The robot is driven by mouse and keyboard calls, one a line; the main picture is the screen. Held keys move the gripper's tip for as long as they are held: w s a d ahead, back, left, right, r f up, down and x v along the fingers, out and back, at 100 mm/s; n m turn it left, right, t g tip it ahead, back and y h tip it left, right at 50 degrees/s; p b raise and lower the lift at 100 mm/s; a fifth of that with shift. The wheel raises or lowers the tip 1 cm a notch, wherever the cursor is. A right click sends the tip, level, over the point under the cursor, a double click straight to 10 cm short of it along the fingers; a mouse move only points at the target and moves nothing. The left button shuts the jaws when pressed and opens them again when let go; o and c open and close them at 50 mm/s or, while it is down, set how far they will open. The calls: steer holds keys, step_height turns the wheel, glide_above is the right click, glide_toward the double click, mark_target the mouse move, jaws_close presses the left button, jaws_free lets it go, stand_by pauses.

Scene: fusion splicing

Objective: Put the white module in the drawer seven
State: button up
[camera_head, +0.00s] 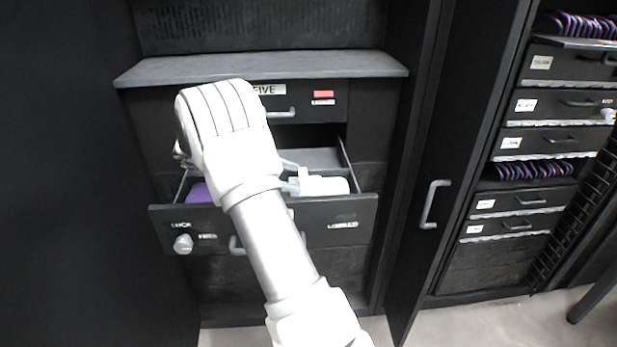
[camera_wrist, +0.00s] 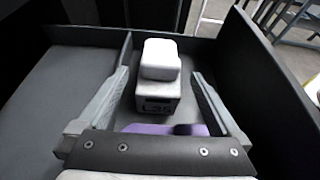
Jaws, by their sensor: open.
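The white module (camera_head: 325,186) sits inside the open drawer (camera_head: 345,222), at its right side in the head view. In the wrist view the white module (camera_wrist: 160,78) is a rounded white block with a dark marked face, and it lies between the two fingers. My gripper (camera_wrist: 161,76) is open, with a finger on each side of the module and visible gaps. My arm hides most of the gripper in the head view. The drawer front shows "LOCK" and other labels, partly covered by my arm. I cannot read a seven on it.
A purple item (camera_head: 199,193) lies at the drawer's left, and purple also shows below the module in the wrist view. A shut drawer labelled FIVE (camera_head: 318,100) is above, under a grey shelf (camera_head: 260,66). A cabinet door (camera_head: 437,205) and another drawer stack (camera_head: 540,105) stand right.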

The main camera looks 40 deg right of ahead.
steer(key=v, duration=0.4)
steer(key=shift+w+a+r+p, duration=0.2)
steer(key=shift+a+r+p, duration=0.05)
steer(key=shift+p, duration=0.15)
steer(key=w+d+r+n+t+h, duration=0.1)
steer(key=w+r+n+t, duration=0.4)
steer(key=r+n+t, duration=0.3)
steer(key=w+r+n+t+h, duration=0.1)
steer(key=w+r+n+t, duration=0.5)
steer(key=r, duration=0.3)
steer(key=s+a+r+n+t+y, duration=0.2)
steer(key=a+r+n+t+y, duration=0.85)
steer(key=n, duration=0.85)
steer(key=s+a+f+n+g+y, duration=0.2)
steer(key=s+a+f+n+g, duration=0.15)
steer(key=s+a+n, duration=0.4)
steer(key=s+a+f+n+g+y, duration=0.2)
steer(key=s+a+f+n+y, duration=0.15)
steer(key=s+n, duration=0.55)
steer(key=s+d+f+n+g+h, duration=0.1)
steer(key=s+f+n+g, duration=0.2)
steer(key=s, duration=0.6)
steer(key=s+d+f+n+g+h, duration=0.1)
steer(key=s+f+n+g, duration=0.2)
steer(key=s+f+n, duration=0.5)
steer(key=shift+s+d+f, duration=0.2)
steer(key=shift+s+f, duration=0.45)
steer(key=shift+s, duration=0.05)
steer(key=shift+r, duration=0.1)
